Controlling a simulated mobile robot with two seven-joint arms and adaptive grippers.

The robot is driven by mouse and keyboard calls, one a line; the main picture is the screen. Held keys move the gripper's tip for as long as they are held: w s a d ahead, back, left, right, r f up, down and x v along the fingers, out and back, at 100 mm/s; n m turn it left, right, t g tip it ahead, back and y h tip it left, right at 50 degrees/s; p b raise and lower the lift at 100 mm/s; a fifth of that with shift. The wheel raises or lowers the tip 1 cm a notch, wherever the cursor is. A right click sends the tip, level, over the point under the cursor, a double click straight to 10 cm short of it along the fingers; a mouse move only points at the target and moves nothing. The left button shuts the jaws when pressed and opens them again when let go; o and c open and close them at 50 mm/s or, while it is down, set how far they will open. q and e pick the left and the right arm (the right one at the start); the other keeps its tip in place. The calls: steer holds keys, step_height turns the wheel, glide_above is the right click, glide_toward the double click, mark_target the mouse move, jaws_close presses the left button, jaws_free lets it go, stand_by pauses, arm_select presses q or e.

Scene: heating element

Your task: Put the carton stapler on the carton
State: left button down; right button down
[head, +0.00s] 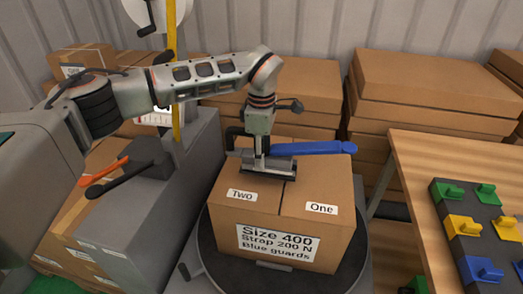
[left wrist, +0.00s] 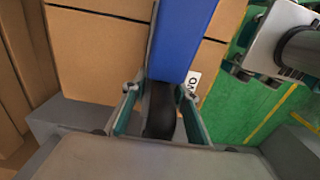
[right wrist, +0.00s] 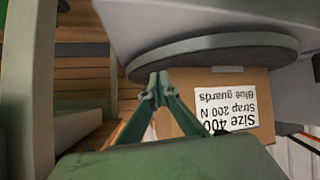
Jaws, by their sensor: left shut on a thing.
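The carton stapler has a long blue arm (head: 312,148) and a dark base (head: 270,172). It is over the top of the carton (head: 318,190), close to it; I cannot tell whether they touch. My left gripper (head: 257,150) is shut on the stapler from above. In the left wrist view the left gripper's fingers (left wrist: 160,92) flank the stapler's black grip, with its blue part (left wrist: 183,40) beyond. The carton is closed, labelled "Two", "One" and "Size 400". My right gripper (right wrist: 155,88) has its fingertips together, empty, in front of the carton's labelled side.
The carton stands on a dark round turntable (head: 352,262). Stacked flat cartons (head: 425,90) stand behind. A wooden table (head: 425,190) with green, yellow and blue guards is at right.

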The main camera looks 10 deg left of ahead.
arm_select(q)
steer(key=shift+f, duration=1.55)
steer(key=c, duration=1.6)
jaws_free()
steer(key=shift+f, duration=0.2)
step_height(320, 180, up, 11)
steer(key=shift+f, duration=0.1)
steer(key=shift+r, duration=0.7)
